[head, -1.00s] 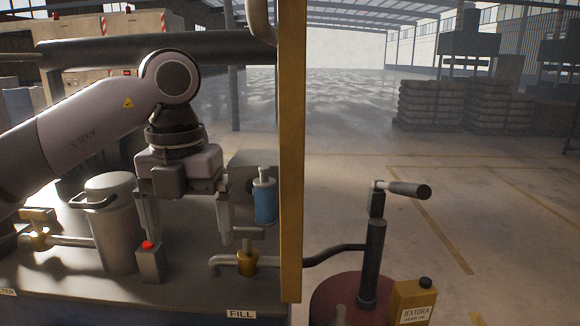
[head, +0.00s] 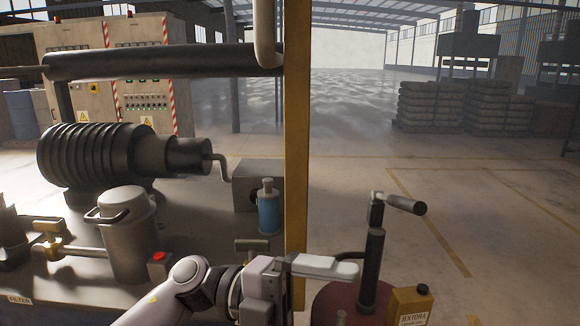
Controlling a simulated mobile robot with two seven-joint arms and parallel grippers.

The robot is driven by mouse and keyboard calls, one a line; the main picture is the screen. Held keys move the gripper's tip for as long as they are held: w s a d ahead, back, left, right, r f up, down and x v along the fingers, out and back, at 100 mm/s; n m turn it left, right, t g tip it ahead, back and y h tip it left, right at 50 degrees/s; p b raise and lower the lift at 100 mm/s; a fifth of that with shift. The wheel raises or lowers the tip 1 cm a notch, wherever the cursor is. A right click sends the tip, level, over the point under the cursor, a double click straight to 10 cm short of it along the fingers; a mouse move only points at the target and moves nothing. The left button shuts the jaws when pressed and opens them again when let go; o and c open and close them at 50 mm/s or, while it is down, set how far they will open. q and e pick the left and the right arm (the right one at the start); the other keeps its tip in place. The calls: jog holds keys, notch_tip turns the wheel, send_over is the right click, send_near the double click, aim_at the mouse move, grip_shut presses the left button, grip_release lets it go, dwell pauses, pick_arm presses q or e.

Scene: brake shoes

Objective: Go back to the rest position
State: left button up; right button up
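My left arm comes in at the bottom of the head view, low in front of the bench (head: 60,290). Its gripper (head: 335,266) points right, past the yellow post (head: 296,150), toward the hand pump (head: 373,255). I see the gripper side-on, with one pale finger in line, so its opening does not show. No object shows in it. The arm hides the front right part of the bench. My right gripper is out of view.
The bench carries a ribbed motor (head: 110,158), a grey canister (head: 128,240), a red-button box (head: 160,266) and a blue cylinder (head: 269,212). A yellow oil container (head: 411,306) stands beside the pump. The floor at right is open.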

pick_arm(q)
jog(key=w+a+f+n+t+y+p, duration=0.3)
jog(key=a+f+n+t, duration=0.35)
jog(key=n+t, duration=0.65)
jog(key=w+a+f+n+t+y+p, duration=0.1)
jog(key=w+a+f+n+t+y, duration=0.45)
jog(key=n+t, duration=0.75)
jog(key=s+a+f+n+g+y, duration=0.3)
jog(key=s+a+f, duration=0.3)
jog(key=s+f, duration=0.2)
jog(key=s+a+f+n+g+y+p, duration=0.1)
jog(key=s+a+f+n+g+y, duration=0.3)
jog(key=s+f, duration=0.5)
jog(key=a+f+n+g, duration=0.1)
jog(key=a+f+g, duration=0.1)
jog(key=a+f, duration=0.1)
jog(key=shift+s+n, duration=0.2)
jog(key=shift+n, duration=0.2)
jog(key=shift+r+y, duration=0.1)
jog(key=shift+y, duration=0.15)
jog(key=shift+a, duration=0.15)
